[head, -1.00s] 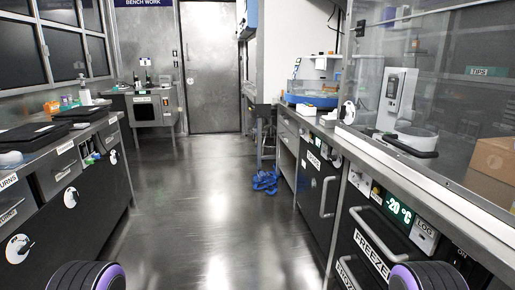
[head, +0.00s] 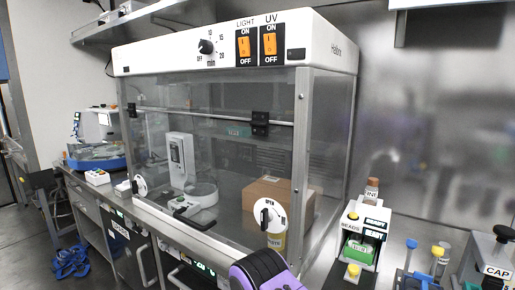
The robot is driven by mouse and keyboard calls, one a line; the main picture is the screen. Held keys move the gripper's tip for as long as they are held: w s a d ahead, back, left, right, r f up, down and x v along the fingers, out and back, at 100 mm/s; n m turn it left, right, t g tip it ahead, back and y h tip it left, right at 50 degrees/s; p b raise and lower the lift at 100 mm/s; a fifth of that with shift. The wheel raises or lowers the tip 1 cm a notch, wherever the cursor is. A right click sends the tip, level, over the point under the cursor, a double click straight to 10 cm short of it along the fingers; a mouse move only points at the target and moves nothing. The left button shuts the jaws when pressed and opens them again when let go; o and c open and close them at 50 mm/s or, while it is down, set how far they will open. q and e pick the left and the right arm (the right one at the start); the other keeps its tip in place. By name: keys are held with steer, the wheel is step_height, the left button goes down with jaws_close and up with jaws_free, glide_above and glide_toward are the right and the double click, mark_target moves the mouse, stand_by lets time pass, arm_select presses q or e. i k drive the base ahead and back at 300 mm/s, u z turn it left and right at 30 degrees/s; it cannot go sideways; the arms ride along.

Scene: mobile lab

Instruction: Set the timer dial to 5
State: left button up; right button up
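The timer dial (head: 206,47) is a round black knob on the white top panel (head: 165,55) of a clear-walled cabinet. Marks around it include OFF at lower left and higher numbers toward the right. The mark 5 and the exact setting of the knob are too small to tell. Two orange rocker switches, LIGHT (head: 243,47) and UV (head: 270,44), sit to the right of the dial. Only a purple and black part of my arm shows at the bottom edge, well below the dial.
A cardboard box (head: 277,200) is inside. A BEADS device (head: 362,235) and several small tools stand on the bench at right. Blue coils (head: 70,262) lie on the floor at left.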

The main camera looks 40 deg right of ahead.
mark_target(206, 47)
steer(key=z, duration=1.25)
